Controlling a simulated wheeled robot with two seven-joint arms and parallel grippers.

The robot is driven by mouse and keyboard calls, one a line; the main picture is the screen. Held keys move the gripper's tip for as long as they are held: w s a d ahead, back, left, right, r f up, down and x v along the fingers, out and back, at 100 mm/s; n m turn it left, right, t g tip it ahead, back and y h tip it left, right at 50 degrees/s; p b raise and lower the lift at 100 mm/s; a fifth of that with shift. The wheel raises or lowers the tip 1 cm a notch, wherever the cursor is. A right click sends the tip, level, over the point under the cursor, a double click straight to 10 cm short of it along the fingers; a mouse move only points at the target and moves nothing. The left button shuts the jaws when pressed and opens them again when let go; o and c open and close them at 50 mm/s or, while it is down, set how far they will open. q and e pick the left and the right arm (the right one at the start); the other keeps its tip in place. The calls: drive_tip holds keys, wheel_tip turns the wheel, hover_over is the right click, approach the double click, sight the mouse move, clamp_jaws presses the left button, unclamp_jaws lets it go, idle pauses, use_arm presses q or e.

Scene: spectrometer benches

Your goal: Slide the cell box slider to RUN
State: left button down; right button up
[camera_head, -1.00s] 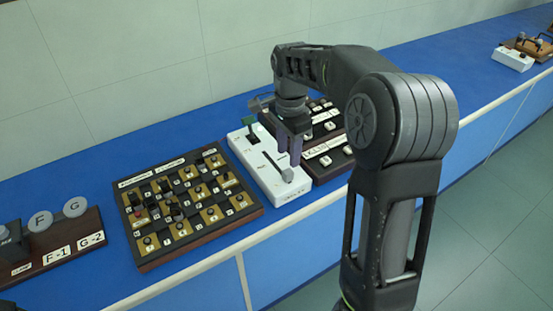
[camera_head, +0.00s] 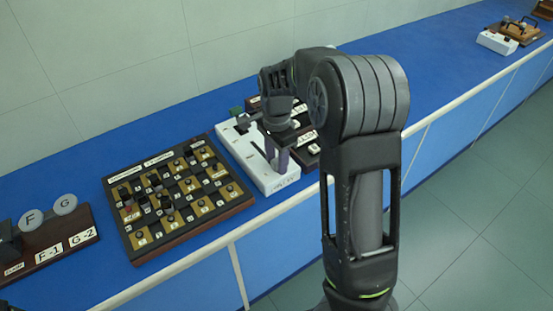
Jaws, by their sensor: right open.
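The white cell box (camera_head: 245,156) stands on the blue bench near its front edge, with a dark slot along its top and a green part (camera_head: 236,111) at its back end. My right gripper (camera_head: 276,162) reaches down over the front half of the box, its fingers open at the front end of the slot. The slider's grey knob is hidden behind or between the fingers; I cannot tell if they touch it. The lettering on the box is too small to read. My left gripper is out of view.
A dark board with gold squares and several small knobs (camera_head: 138,246) lies just left of the box. A dark panel with white keys (camera_head: 313,150) is close on the right, partly behind my arm. A wooden stand labelled F-1 and G-2 (camera_head: 79,221) is at far left.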

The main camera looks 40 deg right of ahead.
drive_tip(key=shift+f, duration=0.3)
clamp_jaws()
idle(0.3)
idle(1.0)
